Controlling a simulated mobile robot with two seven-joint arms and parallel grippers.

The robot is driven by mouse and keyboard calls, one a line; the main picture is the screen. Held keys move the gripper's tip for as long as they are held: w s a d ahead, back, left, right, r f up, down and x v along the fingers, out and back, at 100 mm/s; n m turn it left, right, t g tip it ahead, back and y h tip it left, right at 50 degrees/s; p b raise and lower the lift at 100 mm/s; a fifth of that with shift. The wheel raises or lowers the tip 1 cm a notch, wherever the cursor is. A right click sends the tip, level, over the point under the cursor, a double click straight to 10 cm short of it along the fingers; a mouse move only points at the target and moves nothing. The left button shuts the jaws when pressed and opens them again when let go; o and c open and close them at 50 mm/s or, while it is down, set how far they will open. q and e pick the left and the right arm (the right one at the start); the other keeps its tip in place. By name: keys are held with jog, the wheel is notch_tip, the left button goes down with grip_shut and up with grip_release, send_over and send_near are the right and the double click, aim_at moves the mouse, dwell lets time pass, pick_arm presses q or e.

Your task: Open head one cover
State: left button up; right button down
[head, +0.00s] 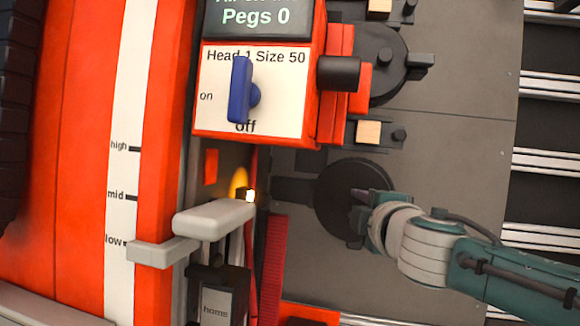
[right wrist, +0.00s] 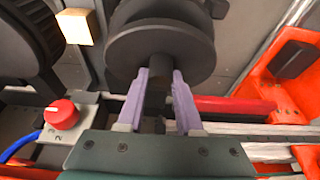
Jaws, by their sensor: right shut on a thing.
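A dark round cover (head: 335,203) sits below the Head 1 panel in the head view, and its grey disc (right wrist: 160,42) fills the top of the right wrist view. My right gripper (head: 362,196) reaches in from the right. In the right wrist view its two purple fingers (right wrist: 160,78) are shut on a dark knob or post (right wrist: 158,90) in front of the disc. The Head 1 panel (head: 285,98) carries a blue switch handle (head: 240,90) that stands upright, in line with "off". My left gripper is out of view.
A dark cylinder (head: 340,73) juts from the panel's right side. A pale lever (head: 215,220) with a lit lamp (head: 249,195) stands left of the cover. A red knob (right wrist: 61,114) and a red bar (right wrist: 230,105) show in the right wrist view.

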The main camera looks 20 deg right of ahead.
aim_at(335, 206)
jog(key=shift+a, duration=0.2)
jog(key=shift+a+r+p, duration=0.3)
jog(key=shift+a, duration=0.4)
jog(key=shift+a+r, duration=0.15)
jog(key=shift+a, duration=0.2)
jog(key=shift+a, duration=0.1)
jog(key=shift+a+r, duration=0.25)
jog(key=shift+a, duration=0.75)
jog(key=c, duration=1)
grip_release()
jog(key=shift+o, duration=1.4)
jog(key=shift+w, duration=0.1)
